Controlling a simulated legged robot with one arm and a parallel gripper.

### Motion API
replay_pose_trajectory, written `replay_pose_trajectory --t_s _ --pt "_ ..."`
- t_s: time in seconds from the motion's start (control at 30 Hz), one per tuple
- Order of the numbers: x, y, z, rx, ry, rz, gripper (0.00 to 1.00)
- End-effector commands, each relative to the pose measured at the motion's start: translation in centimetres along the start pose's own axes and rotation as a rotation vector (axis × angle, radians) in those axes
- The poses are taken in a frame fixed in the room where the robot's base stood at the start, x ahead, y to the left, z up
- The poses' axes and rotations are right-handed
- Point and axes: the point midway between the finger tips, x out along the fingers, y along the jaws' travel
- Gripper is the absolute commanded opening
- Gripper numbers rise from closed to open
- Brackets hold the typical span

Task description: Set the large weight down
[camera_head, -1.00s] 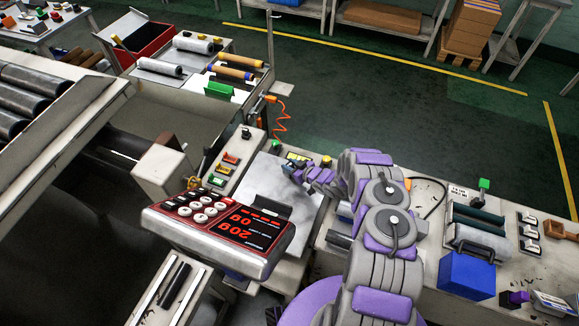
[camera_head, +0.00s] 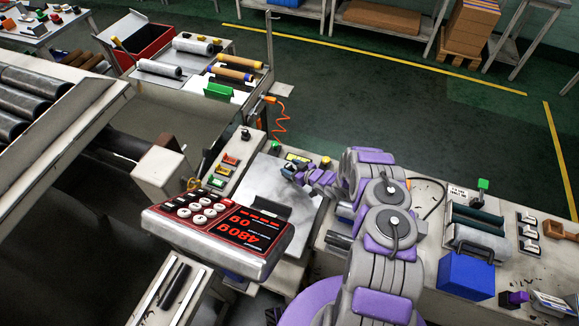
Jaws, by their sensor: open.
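My gripper (camera_head: 291,173) reaches over the right part of a pale flat plate (camera_head: 262,178) behind the display unit. Its jaws are open, small and mostly hidden by my own wrist. I cannot pick out the large weight with certainty; a small grey-blue shape at the fingertips cannot be told apart from the fingers. The display unit (camera_head: 218,230) has round white keys and red digits, shown upside down, that appear to read about 480.
A bench (camera_head: 425,225) on the right holds a blue box (camera_head: 467,275) and dark rollers (camera_head: 478,222). A large roller machine (camera_head: 75,110) stands at left. Small coloured buttons (camera_head: 230,160) line the panel left of the plate. Open green floor lies behind.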

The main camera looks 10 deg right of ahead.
Motion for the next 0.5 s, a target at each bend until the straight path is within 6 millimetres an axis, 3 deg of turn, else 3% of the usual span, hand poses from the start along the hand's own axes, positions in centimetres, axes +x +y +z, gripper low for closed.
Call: replay_pose_trajectory --t_s 0.3,0.5 --pt "-6.3 0.3 -0.2 0.003 0.001 0.004 0.62" --pt "-9.3 0.2 -0.1 0.003 -0.001 0.002 0.62"
